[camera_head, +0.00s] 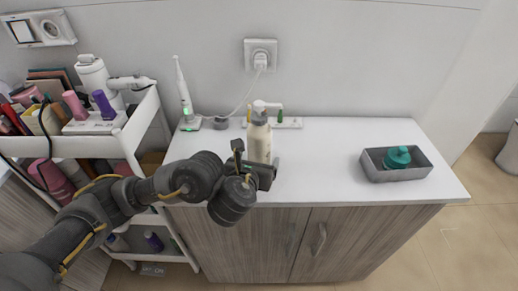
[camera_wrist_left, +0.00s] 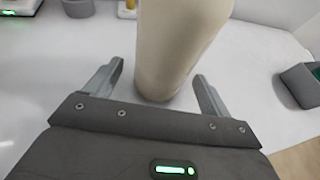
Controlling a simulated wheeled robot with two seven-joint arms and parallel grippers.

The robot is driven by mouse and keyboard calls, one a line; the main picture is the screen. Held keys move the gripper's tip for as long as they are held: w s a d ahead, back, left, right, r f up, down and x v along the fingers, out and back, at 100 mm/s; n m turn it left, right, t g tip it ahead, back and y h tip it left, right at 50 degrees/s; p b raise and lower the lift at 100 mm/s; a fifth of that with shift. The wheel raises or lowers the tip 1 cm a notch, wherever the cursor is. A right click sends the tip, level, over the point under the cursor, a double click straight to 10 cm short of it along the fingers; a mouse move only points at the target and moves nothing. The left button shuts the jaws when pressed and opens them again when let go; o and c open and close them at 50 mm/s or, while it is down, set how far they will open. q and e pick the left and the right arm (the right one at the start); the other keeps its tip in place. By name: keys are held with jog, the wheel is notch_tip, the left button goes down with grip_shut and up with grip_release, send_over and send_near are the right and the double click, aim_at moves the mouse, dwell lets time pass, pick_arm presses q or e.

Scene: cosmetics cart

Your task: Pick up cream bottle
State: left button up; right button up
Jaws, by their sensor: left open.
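The cream bottle (camera_head: 259,138) is a tall beige pump bottle with a white pump head, standing upright on the white cabinet top. My left gripper (camera_head: 258,165) is at the bottle's front, low near its base. In the left wrist view the bottle (camera_wrist_left: 170,50) stands between the two spread grey fingers of my left gripper (camera_wrist_left: 158,85). Gaps show between the bottle and both fingers, so it is not clamped. The bottle's top is out of the wrist view. My right gripper is not in view.
A grey tray (camera_head: 396,174) with a teal bottle (camera_head: 397,157) is at the right. A crowded white cart (camera_head: 136,121) stands at the left. The cabinet top (camera_head: 325,155) is clear between bottle and tray.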

aim_at(259, 157)
pick_arm(q)
jog(key=x, duration=0.1)
jog(key=b+x, duration=0.1)
jog(key=shift+w+d+f, duration=0.1)
jog(key=shift+w+f, duration=0.15)
jog(key=shift+f, duration=0.1)
jog(key=shift+w, duration=0.15)
jog(key=shift+r, duration=0.1)
jog(key=c, duration=1.3)
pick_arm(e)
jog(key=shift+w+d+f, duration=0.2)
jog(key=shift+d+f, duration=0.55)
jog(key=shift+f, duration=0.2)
pick_arm(q)
jog(key=shift+c, duration=0.2)
